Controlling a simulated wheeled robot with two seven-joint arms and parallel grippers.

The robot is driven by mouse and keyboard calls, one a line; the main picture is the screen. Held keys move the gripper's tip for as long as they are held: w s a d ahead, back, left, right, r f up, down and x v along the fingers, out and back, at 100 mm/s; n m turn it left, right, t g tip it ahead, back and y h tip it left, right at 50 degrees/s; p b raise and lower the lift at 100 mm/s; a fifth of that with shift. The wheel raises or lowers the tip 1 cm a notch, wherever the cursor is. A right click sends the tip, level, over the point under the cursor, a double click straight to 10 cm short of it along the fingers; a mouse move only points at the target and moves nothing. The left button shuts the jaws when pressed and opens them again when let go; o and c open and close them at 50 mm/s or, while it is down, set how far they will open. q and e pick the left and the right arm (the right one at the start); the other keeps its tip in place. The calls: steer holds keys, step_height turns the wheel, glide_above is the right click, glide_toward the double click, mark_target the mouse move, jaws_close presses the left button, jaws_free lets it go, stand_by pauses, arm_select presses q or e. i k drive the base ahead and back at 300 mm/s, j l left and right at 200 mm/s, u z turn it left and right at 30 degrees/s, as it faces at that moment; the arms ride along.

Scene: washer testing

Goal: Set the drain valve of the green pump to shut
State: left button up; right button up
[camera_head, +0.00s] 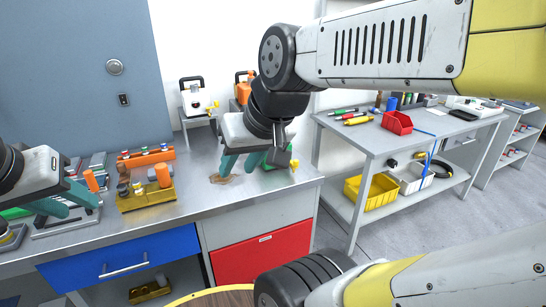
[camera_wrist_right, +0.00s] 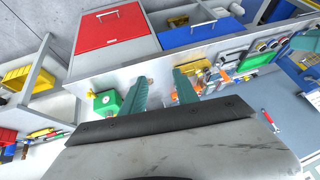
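The green pump (camera_head: 284,157) stands on the right end of the steel bench, partly hidden behind my right arm in the head view. It also shows in the right wrist view (camera_wrist_right: 107,103), left of the fingers. A small yellow part (camera_head: 295,162), perhaps its drain valve, sticks out on its side away from my gripper; its setting is too small to tell. My right gripper (camera_head: 240,163) is open and empty above the bench, beside the pump. Its teal fingers (camera_wrist_right: 160,90) are apart in the wrist view. My left gripper (camera_head: 68,200) is open, low over the bench's left part.
A white pump (camera_head: 196,99) and an orange pump (camera_head: 243,87) stand at the back. A second table (camera_head: 360,135) stands right.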

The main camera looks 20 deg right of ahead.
mark_target(295, 164)
steer(key=i+l, duration=0.1)
steer(key=l, duration=0.25)
steer(key=i+l, duration=0.15)
steer(key=l, duration=0.2)
steer(key=i+l, duration=0.1)
steer(key=l, duration=0.25)
steer(key=i+l, duration=0.1)
steer(key=l, duration=0.25)
steer(key=z, duration=0.05)
